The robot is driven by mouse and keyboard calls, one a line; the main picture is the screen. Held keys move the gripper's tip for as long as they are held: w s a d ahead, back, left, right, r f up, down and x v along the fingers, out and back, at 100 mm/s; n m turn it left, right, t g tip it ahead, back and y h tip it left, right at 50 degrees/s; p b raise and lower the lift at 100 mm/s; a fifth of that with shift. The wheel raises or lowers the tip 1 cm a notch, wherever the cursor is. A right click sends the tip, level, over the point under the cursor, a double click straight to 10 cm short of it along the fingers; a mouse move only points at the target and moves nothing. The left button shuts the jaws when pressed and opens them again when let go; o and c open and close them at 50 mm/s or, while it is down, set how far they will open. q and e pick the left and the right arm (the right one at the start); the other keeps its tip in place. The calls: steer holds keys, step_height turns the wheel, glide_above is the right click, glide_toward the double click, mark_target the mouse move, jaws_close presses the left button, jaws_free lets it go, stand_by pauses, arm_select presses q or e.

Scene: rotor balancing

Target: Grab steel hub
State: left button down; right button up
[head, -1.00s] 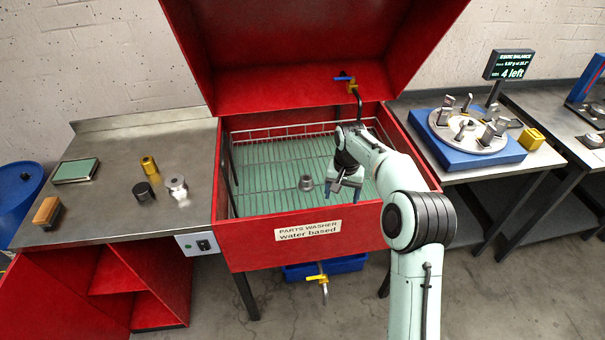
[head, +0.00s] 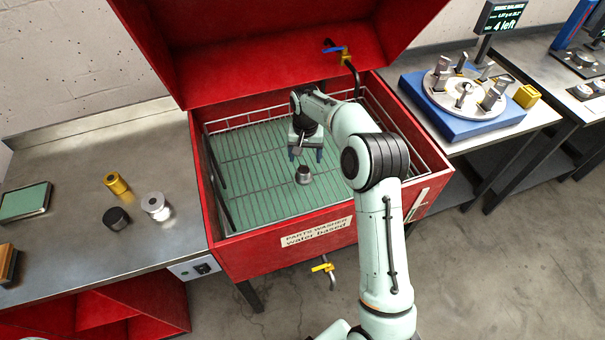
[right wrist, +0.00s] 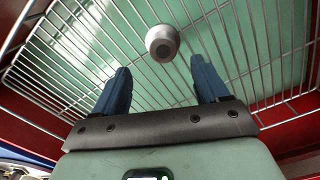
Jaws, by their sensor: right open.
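A grey metal hub (head: 303,176), which looks like the steel hub, stands on the wire rack inside the red parts washer. It also shows in the right wrist view (right wrist: 162,43). My right gripper (head: 305,155) is over the rack, just behind the hub in the head view. Its two blue fingers are apart with nothing between them. In the right wrist view the hub lies just beyond the fingertips (right wrist: 161,68), roughly in line with the gap, and apart from both fingers. My left gripper is not in view.
The washer's red front wall (head: 270,240) and raised lid surround the rack (head: 250,160). On the left bench stand a silver part (head: 156,206), a black part (head: 116,218) and a brass part (head: 116,183). A balancing machine (head: 462,115) stands right.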

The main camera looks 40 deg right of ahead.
mark_target(303, 170)
step_height(303, 170, down, 3)
steer(key=shift+w+f, duration=0.1)
steer(key=shift+w, duration=0.05)
steer(key=shift+a+f, duration=0.2)
steer(key=shift+f, duration=2.4)
steer(key=c, duration=1.4)
steer(key=shift+r, duration=0.1)
